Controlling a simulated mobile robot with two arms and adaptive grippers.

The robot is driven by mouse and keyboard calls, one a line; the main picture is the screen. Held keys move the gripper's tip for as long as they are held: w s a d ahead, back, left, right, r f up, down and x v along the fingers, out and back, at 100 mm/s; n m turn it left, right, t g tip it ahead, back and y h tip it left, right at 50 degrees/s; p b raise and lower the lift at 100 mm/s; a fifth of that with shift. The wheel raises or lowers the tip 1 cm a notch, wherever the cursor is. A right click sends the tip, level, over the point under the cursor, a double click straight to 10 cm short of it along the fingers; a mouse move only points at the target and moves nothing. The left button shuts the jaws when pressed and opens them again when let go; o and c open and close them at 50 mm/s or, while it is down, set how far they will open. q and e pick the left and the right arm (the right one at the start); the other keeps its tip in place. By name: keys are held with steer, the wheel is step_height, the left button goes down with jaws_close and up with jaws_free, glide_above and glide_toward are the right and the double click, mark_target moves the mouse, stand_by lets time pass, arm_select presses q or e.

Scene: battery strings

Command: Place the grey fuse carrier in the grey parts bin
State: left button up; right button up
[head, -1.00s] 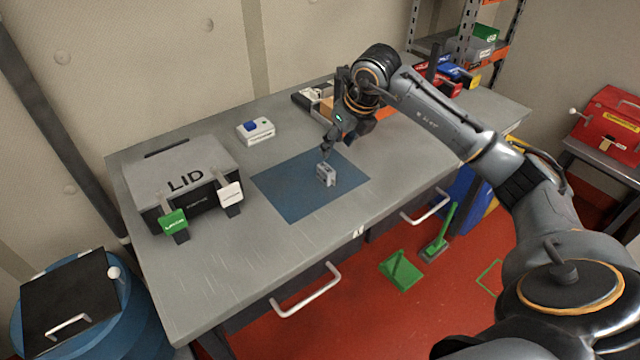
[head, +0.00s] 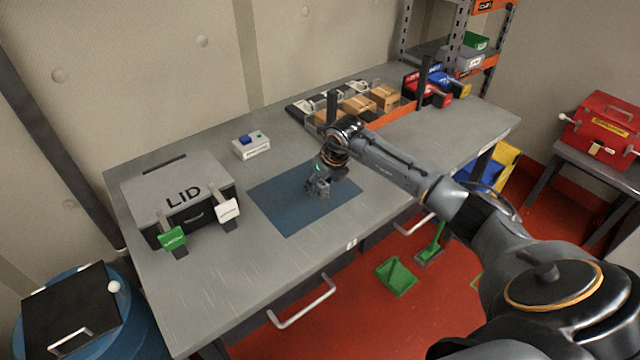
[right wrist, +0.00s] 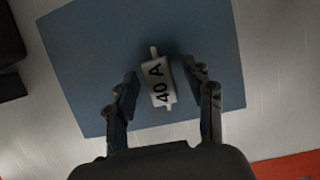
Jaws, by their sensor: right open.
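The grey fuse carrier (right wrist: 158,82), a small pale block marked "40 A", lies on the blue mat (head: 280,213) on the bench. My right gripper (right wrist: 164,82) is open above it, with one finger on each side and visible gaps between them and the block. In the head view the right gripper (head: 319,190) is low over the mat and largely hides the carrier. My left gripper is not in view.
A grey box marked LID (head: 180,187) stands at the bench's left. A small box with a blue button (head: 251,147) is behind the mat. Cardboard boxes (head: 384,97) and red, blue and yellow bins (head: 425,90) line the back right. The bench's front left is clear.

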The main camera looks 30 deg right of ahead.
steer(key=shift+w+f, duration=0.1)
steer(key=shift+f, duration=0.1)
jaws_close()
steer(key=shift+r, duration=0.15)
